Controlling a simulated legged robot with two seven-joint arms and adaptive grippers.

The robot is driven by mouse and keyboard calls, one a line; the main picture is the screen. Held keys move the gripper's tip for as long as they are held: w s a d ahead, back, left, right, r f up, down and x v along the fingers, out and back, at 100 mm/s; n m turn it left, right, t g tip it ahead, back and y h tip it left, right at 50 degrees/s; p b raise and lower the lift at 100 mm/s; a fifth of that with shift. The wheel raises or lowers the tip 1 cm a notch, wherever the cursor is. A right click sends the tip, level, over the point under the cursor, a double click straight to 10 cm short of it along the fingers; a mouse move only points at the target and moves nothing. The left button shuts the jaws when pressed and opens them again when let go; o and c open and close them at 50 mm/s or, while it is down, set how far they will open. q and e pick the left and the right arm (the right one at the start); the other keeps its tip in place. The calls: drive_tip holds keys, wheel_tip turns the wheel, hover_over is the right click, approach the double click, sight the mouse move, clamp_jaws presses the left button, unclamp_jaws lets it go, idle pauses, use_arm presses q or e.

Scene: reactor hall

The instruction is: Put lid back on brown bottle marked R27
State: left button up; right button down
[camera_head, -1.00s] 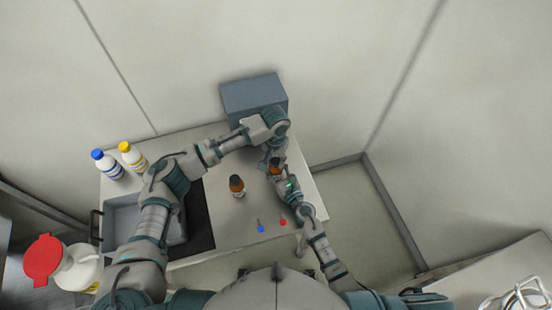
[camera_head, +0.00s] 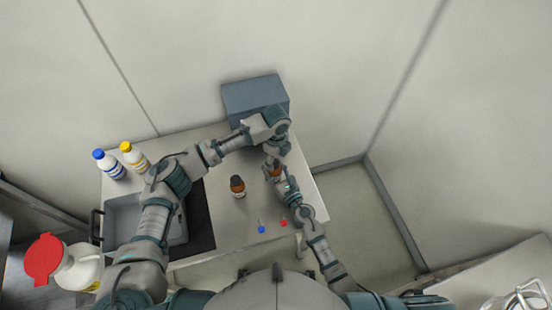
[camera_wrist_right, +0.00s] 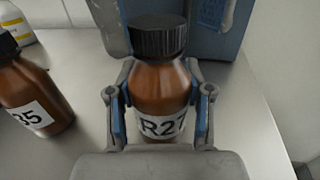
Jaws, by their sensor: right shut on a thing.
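The brown bottle marked R27 (camera_wrist_right: 160,88) stands upright between the fingers of my right gripper (camera_wrist_right: 160,112), which is shut on it. In the head view the bottle (camera_head: 276,174) is partly covered. A black ribbed lid (camera_wrist_right: 159,36) sits at the top of its neck and looks level; I cannot tell how tightly it is seated. My left gripper (camera_head: 272,158) is above and beside the bottle top. A grey part that looks like one of its fingers shows left of the lid in the wrist view. I cannot tell whether it grips the lid.
A second brown bottle (camera_head: 237,187), its label ending in 35 in the wrist view, stands to the left. A blue-grey box (camera_head: 255,95) is behind. Two white bottles stand beyond the sink (camera_head: 122,212). Small blue and red items (camera_head: 283,223) lie near the front edge.

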drive_tip(key=shift+w+d, duration=0.1)
drive_tip(key=shift+d, duration=0.05)
use_arm(q)
drive_tip(key=shift+r, duration=0.2)
wheel_tip(320, 180, up, 12)
drive_tip(key=shift+f, duration=0.25)
use_arm(e)
drive_tip(key=shift+c, duration=1.9)
unclamp_jaws()
use_arm(q)
drive_tip(key=shift+w, duration=0.1)
use_arm(e)
drive_tip(key=shift+d+f, duration=0.1)
